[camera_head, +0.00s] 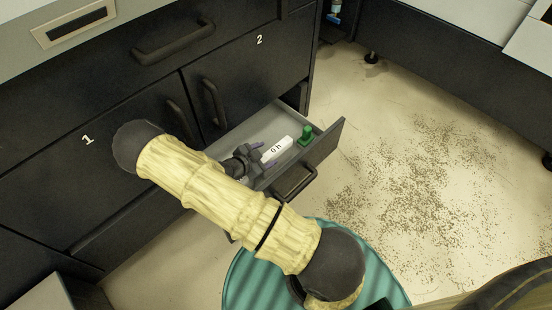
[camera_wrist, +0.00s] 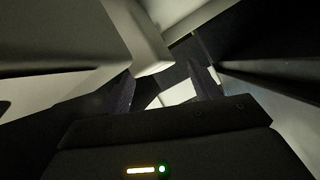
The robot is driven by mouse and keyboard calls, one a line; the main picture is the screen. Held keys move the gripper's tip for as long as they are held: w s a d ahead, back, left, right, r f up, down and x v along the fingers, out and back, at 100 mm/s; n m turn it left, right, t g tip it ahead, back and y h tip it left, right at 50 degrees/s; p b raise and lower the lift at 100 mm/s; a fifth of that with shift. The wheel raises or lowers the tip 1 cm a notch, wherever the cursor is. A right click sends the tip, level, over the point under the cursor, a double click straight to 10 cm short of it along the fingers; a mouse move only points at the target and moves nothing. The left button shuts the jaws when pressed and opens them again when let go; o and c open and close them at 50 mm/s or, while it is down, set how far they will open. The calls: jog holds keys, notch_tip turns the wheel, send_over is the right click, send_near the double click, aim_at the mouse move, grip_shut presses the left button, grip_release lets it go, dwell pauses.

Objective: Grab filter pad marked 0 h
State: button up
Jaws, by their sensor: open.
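The filter pad marked 0 h (camera_head: 277,150) is a white block lying in an open lower drawer, its label facing up in the head view. My gripper (camera_head: 262,156) is inside the drawer at the pad's left end, with its two fingers apart. In the wrist view my gripper (camera_wrist: 165,88) shows two dark fingers with a gap between them, and a pale block, probably the pad (camera_wrist: 150,48), lies just beyond the fingertips. I cannot tell whether the fingers touch it.
A green object (camera_head: 305,136) stands in the drawer right of the pad. The open drawer (camera_head: 325,142) has a dark front with a handle (camera_head: 295,182). Dark cabinets marked 1 and 2 (camera_head: 245,75) rise behind. Brown granules (camera_head: 415,170) are scattered on the floor at right.

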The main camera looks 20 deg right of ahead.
aim_at(271, 153)
jog(key=b+x, duration=0.2)
jog(key=x, duration=0.1)
jog(key=shift+d+f, duration=0.25)
jog(key=shift+f, duration=0.1)
jog(key=shift+w+d, duration=0.1)
jog(key=shift+d, duration=0.1)
jog(key=shift+r, duration=0.1)
grip_shut()
